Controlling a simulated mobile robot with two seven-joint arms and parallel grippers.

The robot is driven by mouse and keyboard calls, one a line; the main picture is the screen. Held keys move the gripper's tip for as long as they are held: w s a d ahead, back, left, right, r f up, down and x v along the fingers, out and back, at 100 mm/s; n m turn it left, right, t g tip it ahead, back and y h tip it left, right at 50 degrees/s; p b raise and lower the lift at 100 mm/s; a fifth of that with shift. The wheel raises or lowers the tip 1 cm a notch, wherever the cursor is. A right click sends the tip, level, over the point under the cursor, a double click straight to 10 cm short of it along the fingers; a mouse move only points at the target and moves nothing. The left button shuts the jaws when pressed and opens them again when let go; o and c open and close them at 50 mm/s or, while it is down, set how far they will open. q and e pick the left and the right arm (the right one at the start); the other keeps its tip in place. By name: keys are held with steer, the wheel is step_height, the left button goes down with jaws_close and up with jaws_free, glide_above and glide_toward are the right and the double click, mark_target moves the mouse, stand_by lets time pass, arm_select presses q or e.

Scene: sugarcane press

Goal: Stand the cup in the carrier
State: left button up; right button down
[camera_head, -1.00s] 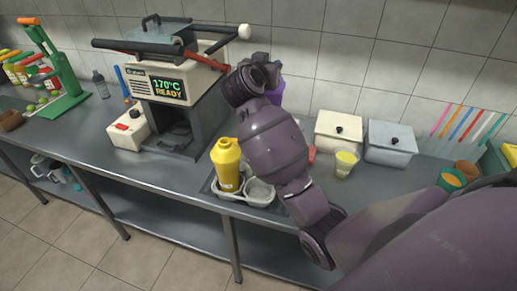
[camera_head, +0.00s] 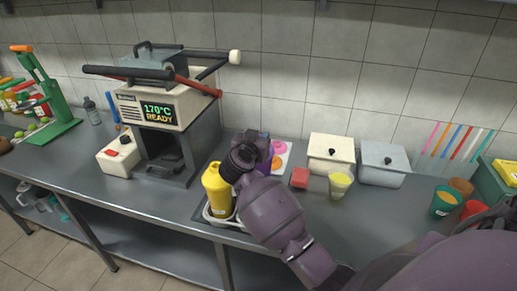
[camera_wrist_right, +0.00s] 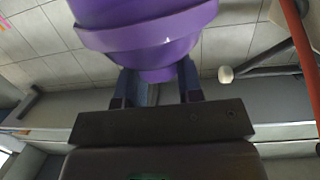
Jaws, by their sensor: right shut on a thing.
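A purple cup (camera_wrist_right: 145,30) with a wide rim band fills the top of the right wrist view. My right gripper (camera_wrist_right: 155,92) is shut on its narrower part. In the head view my right gripper (camera_head: 258,145) is low over the counter, just behind and right of the yellow bottle, and its wrist hides most of the cup. The pale carrier (camera_head: 228,222) sits at the counter's front edge, with the yellow bottle (camera_head: 217,190) standing in its left part. My forearm covers the carrier's right part, so I cannot tell whether the cup touches it. My left gripper is not in view.
The press (camera_head: 170,125) stands behind and left of the carrier. A red block (camera_head: 299,178), a cup of yellow drink (camera_head: 340,184) and two lidded boxes (camera_head: 331,152) stand to the right. The counter between the drink and the green cup (camera_head: 445,203) is mostly clear.

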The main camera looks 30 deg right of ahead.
step_height(320, 180, down, 3)
steer(key=shift+f, duration=0.1)
stand_by(0.3)
steer(key=c, duration=0.8)
jaws_free()
steer(key=shift+f, duration=0.2)
steer(key=shift+r+b, duration=0.1)
steer(key=shift+b, duration=0.2)
